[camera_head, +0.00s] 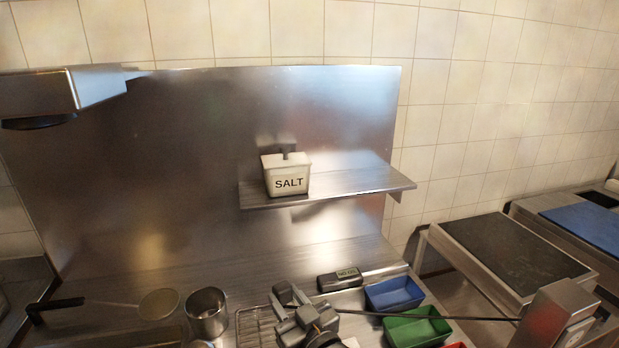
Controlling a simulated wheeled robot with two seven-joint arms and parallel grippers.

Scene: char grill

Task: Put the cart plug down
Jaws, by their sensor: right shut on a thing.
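My right gripper (288,297) is at the bottom centre, low over the counter, between a wire rack and the small coloured bins. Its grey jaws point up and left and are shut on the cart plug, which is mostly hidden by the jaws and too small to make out. A thin black line (430,316), like a cord, runs from beside the gripper to the right, across the bins, to a metal box (556,314) at the lower right. I cannot tell whether the plug touches the counter. My left gripper is not in view.
A metal cup (206,312) and wire rack (255,325) stand left of my gripper. A black labelled device (340,280), a blue bin (394,293) and a green bin (417,327) are right. A SALT box (286,176) sits on the shelf (350,188). The rear counter strip is bare.

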